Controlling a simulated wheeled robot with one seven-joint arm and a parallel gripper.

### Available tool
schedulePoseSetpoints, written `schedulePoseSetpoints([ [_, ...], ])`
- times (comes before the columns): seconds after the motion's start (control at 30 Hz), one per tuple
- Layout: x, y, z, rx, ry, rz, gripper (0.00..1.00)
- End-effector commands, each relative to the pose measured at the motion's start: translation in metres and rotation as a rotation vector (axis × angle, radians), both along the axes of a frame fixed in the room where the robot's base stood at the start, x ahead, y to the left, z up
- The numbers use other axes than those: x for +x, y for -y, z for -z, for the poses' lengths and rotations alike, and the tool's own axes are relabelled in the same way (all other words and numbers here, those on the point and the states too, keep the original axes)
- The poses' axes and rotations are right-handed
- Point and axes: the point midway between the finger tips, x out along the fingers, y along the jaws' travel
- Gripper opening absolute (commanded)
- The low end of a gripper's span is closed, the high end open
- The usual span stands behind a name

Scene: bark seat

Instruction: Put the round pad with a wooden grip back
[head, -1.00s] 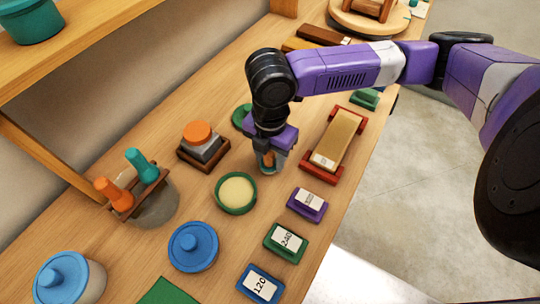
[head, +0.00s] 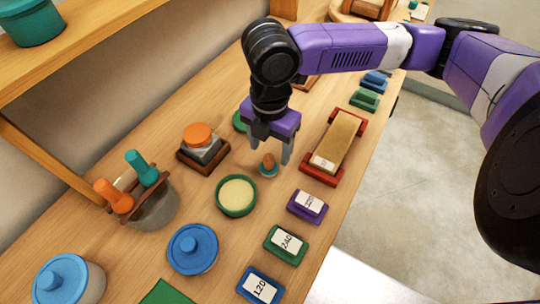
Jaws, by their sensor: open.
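A small round pad with a wooden grip (head: 268,165) stands upright on the bench, its teal-green base down and its orange-brown knob up. My gripper (head: 270,152) is open and empty just above and behind the pad in the picture, fingers pointing down. The fingers look apart from the grip. A flat green disc (head: 240,122) lies behind and left of the gripper, partly hidden by it.
Near the pad are a green round dish (head: 236,196) with a pale filling, a red-ended tan block (head: 338,142), a purple labelled block (head: 307,206) and an orange-topped grey piece on a brown stand (head: 203,148).

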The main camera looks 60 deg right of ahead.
Motion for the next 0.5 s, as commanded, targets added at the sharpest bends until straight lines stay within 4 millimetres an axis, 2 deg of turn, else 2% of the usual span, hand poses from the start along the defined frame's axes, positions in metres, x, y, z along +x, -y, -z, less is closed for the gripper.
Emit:
schedulePoseSetpoints([
  [0.1, 0.001, 0.000, -0.026, -0.002, 0.003, -0.001, 0.64],
  [0.23, 0.001, 0.000, -0.047, -0.001, 0.002, -0.001, 0.64],
  [0.5, 0.000, 0.000, -0.067, 0.000, 0.000, 0.001, 0.64],
])
